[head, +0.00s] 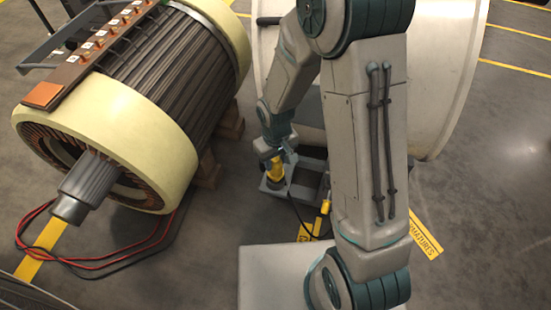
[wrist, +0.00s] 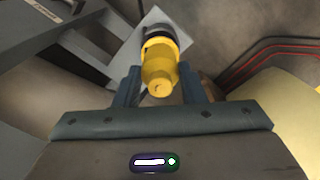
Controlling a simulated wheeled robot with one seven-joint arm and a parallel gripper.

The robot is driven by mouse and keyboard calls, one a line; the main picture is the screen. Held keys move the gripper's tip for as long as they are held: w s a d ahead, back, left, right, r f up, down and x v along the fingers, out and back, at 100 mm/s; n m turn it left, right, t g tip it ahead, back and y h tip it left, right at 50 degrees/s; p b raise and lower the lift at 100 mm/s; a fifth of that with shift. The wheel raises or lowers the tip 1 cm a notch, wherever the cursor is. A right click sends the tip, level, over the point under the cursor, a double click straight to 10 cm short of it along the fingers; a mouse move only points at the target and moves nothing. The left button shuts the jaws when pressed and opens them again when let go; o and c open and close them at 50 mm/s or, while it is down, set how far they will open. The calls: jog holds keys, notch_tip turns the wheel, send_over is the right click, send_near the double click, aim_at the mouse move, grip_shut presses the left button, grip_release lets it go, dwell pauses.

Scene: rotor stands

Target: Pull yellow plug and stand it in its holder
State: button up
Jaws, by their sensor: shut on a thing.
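A yellow plug (head: 275,170) is upright between the fingers of my gripper (head: 275,155), low beside the white drum. In the wrist view the yellow plug (wrist: 160,70) lies between the two dark fingers of my gripper (wrist: 158,88), which is shut on it. A dark ring shows at the plug's far end, over a light grey plate (wrist: 150,20). In the head view a small grey bracket (head: 273,189) is right under the plug. I cannot tell whether the plug is seated in it. A second yellow piece (head: 325,207) shows to the right, near a dark cable.
A large rotor (head: 175,60) with cream end rings stands at the left on wooden blocks (head: 207,170). Red and black cables (head: 110,258) lie on the floor before it. The white drum (head: 440,80) stands behind my arm. Floor at the right is clear.

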jog(key=shift+f, duration=0.15)
jog(key=shift+f+b, duration=0.95)
jog(key=shift+f, duration=0.15)
jog(key=o, duration=1)
jog(key=shift+r, duration=0.1)
notch_tip(320, 180, up, 14)
jog(key=p, duration=0.5)
